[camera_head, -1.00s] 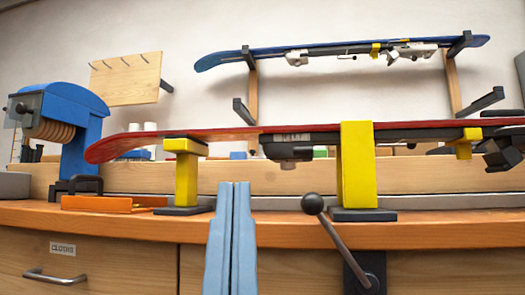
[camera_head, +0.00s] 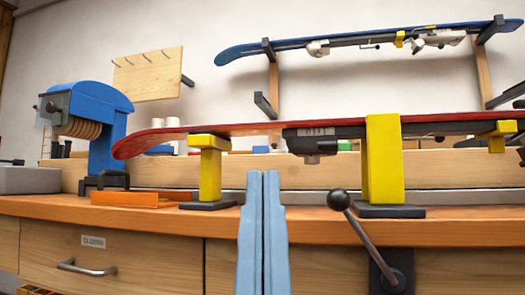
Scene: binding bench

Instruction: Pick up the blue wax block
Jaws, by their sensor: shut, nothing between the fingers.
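My gripper (camera_head: 263,174) points up in the lower middle of the head view, its two light-blue fingers pressed together with nothing between them. It shows in front of the bench edge, below the red ski. Another low blue shape (camera_head: 160,150) shows under the ski further left, near white rolls or cups. I cannot tell for sure which of them is the blue wax block. My gripper appears apart from both.
The red ski (camera_head: 240,131) lies across yellow vise stands (camera_head: 383,160) on the wooden bench (camera_head: 330,228). A dark lever (camera_head: 365,240) with a ball knob juts out right of my gripper. An orange tray (camera_head: 135,198) and blue machine (camera_head: 100,100) stand left. A blue ski hangs above.

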